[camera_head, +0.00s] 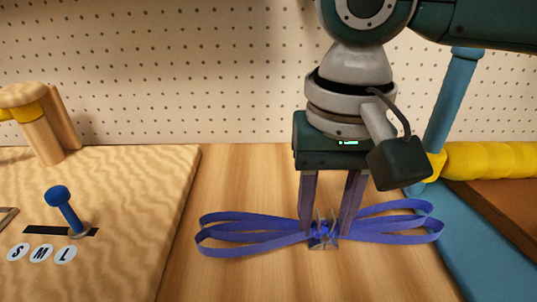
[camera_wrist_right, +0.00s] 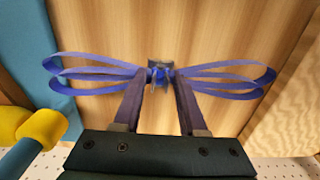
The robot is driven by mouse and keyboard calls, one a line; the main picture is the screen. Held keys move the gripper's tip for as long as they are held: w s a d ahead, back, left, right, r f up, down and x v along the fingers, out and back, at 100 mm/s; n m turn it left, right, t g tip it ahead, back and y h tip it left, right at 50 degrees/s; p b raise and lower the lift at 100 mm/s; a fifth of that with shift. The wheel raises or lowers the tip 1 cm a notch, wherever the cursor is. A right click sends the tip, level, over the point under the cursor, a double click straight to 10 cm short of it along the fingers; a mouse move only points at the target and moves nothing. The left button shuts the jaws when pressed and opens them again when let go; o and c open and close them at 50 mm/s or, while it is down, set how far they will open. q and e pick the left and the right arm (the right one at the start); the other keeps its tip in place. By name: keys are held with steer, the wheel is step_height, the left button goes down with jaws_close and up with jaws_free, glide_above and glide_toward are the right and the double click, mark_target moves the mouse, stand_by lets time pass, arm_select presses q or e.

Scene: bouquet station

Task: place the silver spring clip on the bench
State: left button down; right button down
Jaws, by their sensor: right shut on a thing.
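The silver spring clip (camera_head: 331,241) is at the middle of a blue ribbon bow (camera_head: 258,219), whose loops spread to the left and right. My right gripper (camera_head: 325,224) points down with its fingers shut on the clip. In the right wrist view the clip (camera_wrist_right: 158,63) shows between the fingertips, with bow loops (camera_wrist_right: 225,78) on both sides. The bench (camera_head: 226,180) is the light wooden surface under them. I cannot tell whether the clip touches it. My left gripper is not in view.
A raised wooden board (camera_head: 130,190) with a blue lever (camera_head: 64,205) and S, M, L marks is on the left. A blue frame (camera_head: 460,240) with a yellow roll (camera_head: 485,160) bounds the right. A pegboard (camera_head: 200,70) stands behind. Bare bench lies around the bow.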

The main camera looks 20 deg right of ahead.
mark_target(324, 216)
steer(key=shift+c, duration=2.3)
jaws_free()
steer(key=shift+f, duration=0.1)
step_height(324, 216, up, 12)
steer(key=p, duration=0.2)
steer(key=shift+r, duration=0.2)
steer(key=shift+a, duration=0.15)
